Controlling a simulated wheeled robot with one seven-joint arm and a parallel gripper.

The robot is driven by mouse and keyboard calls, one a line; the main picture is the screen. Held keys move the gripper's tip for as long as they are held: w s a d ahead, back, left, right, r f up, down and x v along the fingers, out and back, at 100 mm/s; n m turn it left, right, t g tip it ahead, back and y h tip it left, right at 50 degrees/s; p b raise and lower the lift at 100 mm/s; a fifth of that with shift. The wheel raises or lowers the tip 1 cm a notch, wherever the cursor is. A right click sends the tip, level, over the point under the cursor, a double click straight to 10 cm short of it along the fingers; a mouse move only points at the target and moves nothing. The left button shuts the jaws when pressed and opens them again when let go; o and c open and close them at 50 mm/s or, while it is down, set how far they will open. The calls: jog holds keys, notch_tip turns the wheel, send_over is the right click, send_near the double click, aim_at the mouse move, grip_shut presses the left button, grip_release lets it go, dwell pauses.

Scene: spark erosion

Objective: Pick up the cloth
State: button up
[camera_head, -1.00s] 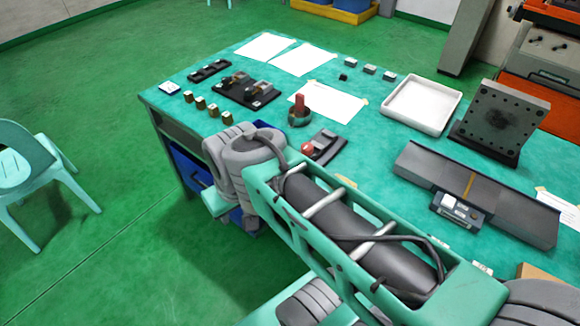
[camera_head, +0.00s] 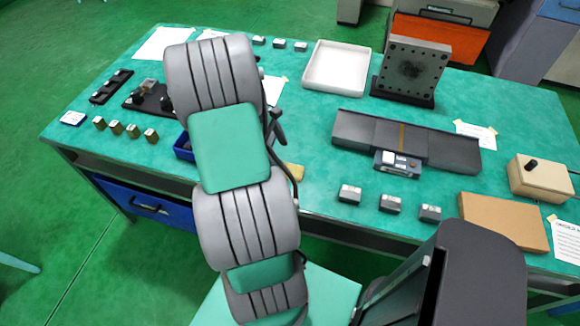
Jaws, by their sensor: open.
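I cannot make out a cloth for certain. A small tan-yellow patch (camera_head: 293,172) shows at the table's front edge, just right of my arm. It is partly hidden by the arm, and I cannot tell whether it is the cloth. My arm rises through the middle of the head view and covers part of the table. My gripper is not visible; the arm's own links hide that area.
On the green table (camera_head: 400,230) stand a white tray (camera_head: 336,66), an upright drilled plate (camera_head: 411,70), a long grey bar (camera_head: 405,140), small metal blocks (camera_head: 390,204), a brown box (camera_head: 503,221) and a blue bin (camera_head: 183,146). The table's front right is crowded.

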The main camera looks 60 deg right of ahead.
aim_at(290, 169)
jog(key=x, duration=0.4)
jog(key=p+x, duration=0.1)
jog(key=x, duration=0.3)
jog(key=shift+s+r, duration=0.2)
jog(key=shift+s, duration=0.2)
jog(key=c, duration=1.4)
